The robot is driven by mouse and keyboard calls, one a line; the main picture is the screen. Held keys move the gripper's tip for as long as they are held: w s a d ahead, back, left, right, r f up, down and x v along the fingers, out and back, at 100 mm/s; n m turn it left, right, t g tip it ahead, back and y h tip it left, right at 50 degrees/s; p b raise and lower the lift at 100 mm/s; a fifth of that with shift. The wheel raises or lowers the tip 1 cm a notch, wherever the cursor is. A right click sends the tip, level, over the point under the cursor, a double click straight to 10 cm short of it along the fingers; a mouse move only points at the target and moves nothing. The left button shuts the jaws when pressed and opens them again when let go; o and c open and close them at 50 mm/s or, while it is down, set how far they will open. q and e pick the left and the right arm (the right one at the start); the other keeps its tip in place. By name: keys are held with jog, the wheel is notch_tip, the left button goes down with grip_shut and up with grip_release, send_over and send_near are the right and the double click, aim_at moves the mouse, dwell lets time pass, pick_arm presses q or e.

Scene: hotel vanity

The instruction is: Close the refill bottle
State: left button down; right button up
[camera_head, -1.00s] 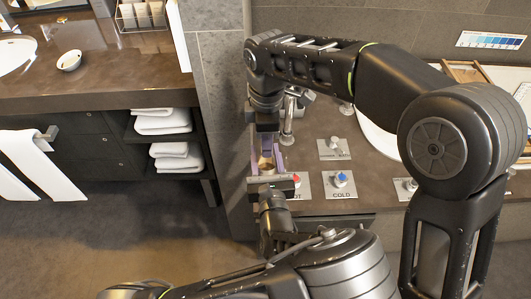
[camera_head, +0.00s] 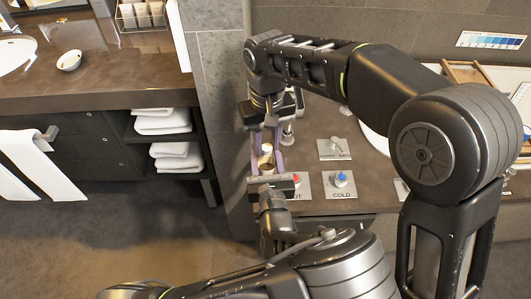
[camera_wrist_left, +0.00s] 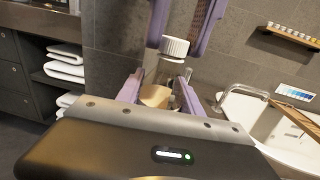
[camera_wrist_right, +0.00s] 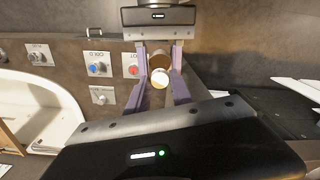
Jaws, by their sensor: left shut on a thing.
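The refill bottle (camera_wrist_left: 157,94) is clear with tan contents and stands upright between the fingers of my left gripper (camera_wrist_left: 158,90), which is shut on it. A white ribbed cap (camera_wrist_left: 175,47) sits at the top of its neck; how tightly it fits cannot be told. In the head view, the cap (camera_head: 266,148) shows between the purple fingers, with my left gripper (camera_head: 268,172) below and my right gripper (camera_head: 266,138) above.
HOT and COLD tap plates (camera_head: 342,185) lie just right of the bottle on the brown counter. A faucet (camera_wrist_left: 240,92) and white basin (camera_wrist_left: 265,120) are close by. A dark shelf with folded towels (camera_head: 165,122) stands to the left.

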jog(key=o, duration=0.3)
jog(key=shift+r, duration=2.25)
jog(key=shift+c, duration=0.3)
notch_tip(320, 180, up, 4)
jog(key=n, duration=0.5)
jog(key=shift+f+n, duration=0.25)
jog(key=shift+n, duration=0.15)
jog(key=shift+f, duration=4.05)
